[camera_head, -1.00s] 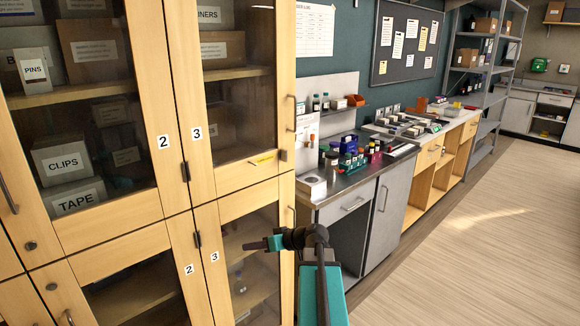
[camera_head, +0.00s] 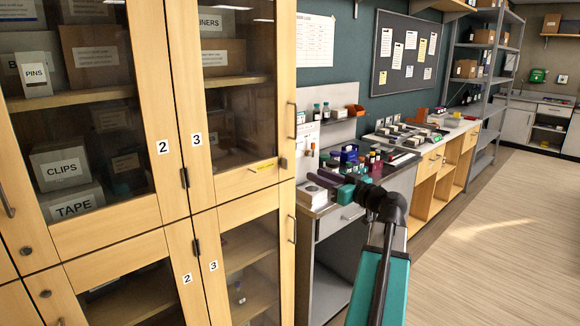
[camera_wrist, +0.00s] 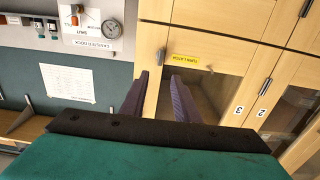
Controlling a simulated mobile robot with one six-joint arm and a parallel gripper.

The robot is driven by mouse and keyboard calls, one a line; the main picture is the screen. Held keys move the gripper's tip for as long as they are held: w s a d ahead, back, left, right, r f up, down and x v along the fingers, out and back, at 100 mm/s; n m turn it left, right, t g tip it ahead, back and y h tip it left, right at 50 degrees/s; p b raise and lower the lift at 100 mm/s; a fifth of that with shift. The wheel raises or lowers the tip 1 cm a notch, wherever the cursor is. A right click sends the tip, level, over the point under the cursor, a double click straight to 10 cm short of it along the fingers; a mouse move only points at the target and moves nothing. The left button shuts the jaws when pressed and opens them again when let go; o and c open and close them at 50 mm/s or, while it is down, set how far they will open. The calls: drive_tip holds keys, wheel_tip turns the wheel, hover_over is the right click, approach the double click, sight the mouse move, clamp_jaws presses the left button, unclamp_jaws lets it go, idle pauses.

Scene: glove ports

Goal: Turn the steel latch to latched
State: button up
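The steel latch (camera_head: 283,163) is a small grey metal piece at the right edge of the upper glass door marked 3, just right of a yellow label (camera_head: 263,165). In the wrist view, which is upside down, the latch (camera_wrist: 160,57) shows beside the yellow label (camera_wrist: 194,63), beyond the fingertips. Its exact turn angle is too small to tell. My gripper (camera_head: 325,182) is right of the latch and a little lower in the head view. In the wrist view its two fingers (camera_wrist: 160,82) are apart with nothing between them.
The wooden cabinet has door handles (camera_head: 291,120) jutting out along its right edge. A counter (camera_head: 320,209) with bottles and small racks stands behind and right of my gripper. The floor (camera_head: 480,240) at the right is clear.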

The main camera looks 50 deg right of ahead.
sight(287, 163)
drive_tip(key=w+p, duration=0.1)
drive_tip(key=w, duration=0.3)
drive_tip(key=w+p, duration=0.1)
drive_tip(key=w, duration=0.3)
drive_tip(key=w+d+p, duration=0.1)
drive_tip(key=w, duration=0.3)
drive_tip(key=shift+w+p, duration=0.3)
drive_tip(key=shift+w, duration=0.65)
clamp_jaws()
